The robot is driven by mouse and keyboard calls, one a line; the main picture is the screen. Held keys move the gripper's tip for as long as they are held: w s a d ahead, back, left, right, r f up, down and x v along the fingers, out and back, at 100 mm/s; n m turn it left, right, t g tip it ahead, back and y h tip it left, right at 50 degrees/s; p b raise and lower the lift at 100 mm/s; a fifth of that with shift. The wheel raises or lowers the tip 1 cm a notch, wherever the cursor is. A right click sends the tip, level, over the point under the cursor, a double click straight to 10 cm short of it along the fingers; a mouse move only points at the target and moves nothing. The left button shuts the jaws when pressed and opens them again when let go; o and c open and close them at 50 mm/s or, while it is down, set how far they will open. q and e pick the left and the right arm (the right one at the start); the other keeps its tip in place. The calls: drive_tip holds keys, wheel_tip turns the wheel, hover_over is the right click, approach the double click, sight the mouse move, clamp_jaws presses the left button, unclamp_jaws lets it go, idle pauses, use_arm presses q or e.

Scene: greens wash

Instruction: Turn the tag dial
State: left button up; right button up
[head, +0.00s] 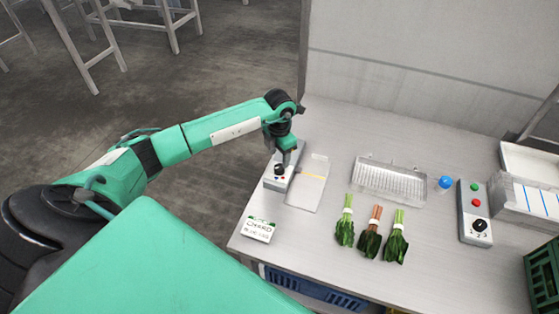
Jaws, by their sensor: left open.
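A small grey box (271,184) with a black knob (279,169) and small coloured buttons stands near the left edge of the table. My left gripper (283,158) points down right over this box, close to the knob. The jaws are open; whether they touch or straddle the knob is too small to tell. A second grey control box (475,212) at the right has a green button, a red button and a black dial (479,226) with numbers beside it. Neither box is named as the tag dial. My right gripper is not in view.
A pale flat board (308,185) lies beside the left box. A card reading CHARD (259,229) stands at the front left. Three bunches of greens (370,240) lie below a clear tray (390,180). A blue cap (445,182) and a green crate (543,275) are at the right.

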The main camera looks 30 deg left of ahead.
sight(279, 167)
use_arm(q)
drive_tip(key=shift+f+p, duration=0.65)
drive_tip(key=shift+f, duration=2)
drive_tip(key=c, duration=1)
